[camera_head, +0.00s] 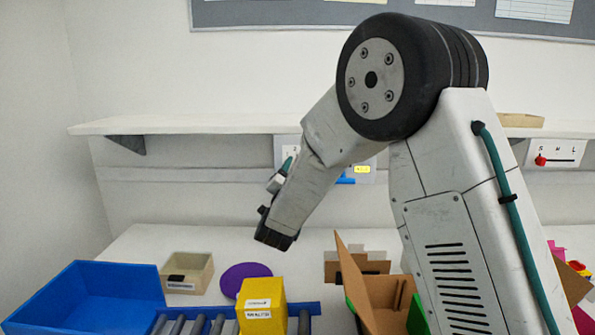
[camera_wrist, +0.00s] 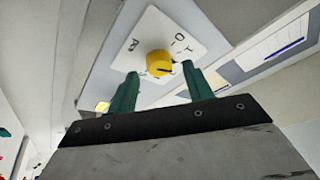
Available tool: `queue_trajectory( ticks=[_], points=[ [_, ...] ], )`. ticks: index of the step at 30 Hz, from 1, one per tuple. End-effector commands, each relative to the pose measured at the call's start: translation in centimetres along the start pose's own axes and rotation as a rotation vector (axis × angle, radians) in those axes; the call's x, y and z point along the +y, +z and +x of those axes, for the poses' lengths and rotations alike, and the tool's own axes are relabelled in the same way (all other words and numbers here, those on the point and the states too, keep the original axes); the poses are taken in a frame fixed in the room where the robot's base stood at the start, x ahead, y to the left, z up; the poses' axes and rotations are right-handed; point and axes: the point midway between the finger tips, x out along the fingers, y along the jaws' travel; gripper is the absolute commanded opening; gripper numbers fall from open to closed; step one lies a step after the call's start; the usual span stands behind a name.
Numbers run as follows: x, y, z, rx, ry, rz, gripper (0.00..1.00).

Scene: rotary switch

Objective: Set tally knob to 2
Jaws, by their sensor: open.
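The round yellow knob (camera_wrist: 158,63) sits on a white plate (camera_wrist: 145,35) with dark marks around it, in the wrist view. The marks look tilted and are hard to read. A dark line shows on the knob's right side. My gripper (camera_wrist: 160,79) is open, with its two green fingers apart and pointing toward the plate. The fingertips appear just below the knob, one to each side; I cannot tell whether they touch it. In the head view my gripper is in front of a pale wall panel (camera_head: 282,146), and my arm hides the knob.
A shelf (camera_head: 200,125) runs above the panel. A slider panel with a red knob (camera_head: 540,160) is at the right. Below are a blue bin (camera_head: 85,295), a tan box (camera_head: 187,272), a yellow box (camera_head: 262,300) on rollers, and an open cardboard box (camera_head: 385,295).

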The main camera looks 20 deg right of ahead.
Motion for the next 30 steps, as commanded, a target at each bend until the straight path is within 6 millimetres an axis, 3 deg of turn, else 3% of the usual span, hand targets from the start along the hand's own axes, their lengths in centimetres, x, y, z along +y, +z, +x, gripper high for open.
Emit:
queue_trajectory(
  ticks=[6, 12, 25, 30],
  points=[
    [-0.1, 0.0, -3.9, -0.003, -0.002, -0.001, 0.51],
    [-0.1, 0.1, -6.4, -0.003, -0.001, 0.000, 0.51],
    [0.0, 0.0, -6.8, -0.009, 0.000, 0.001, 0.51],
    [-0.6, -0.7, -5.8, -0.142, 0.003, 0.009, 0.51]
  ],
)
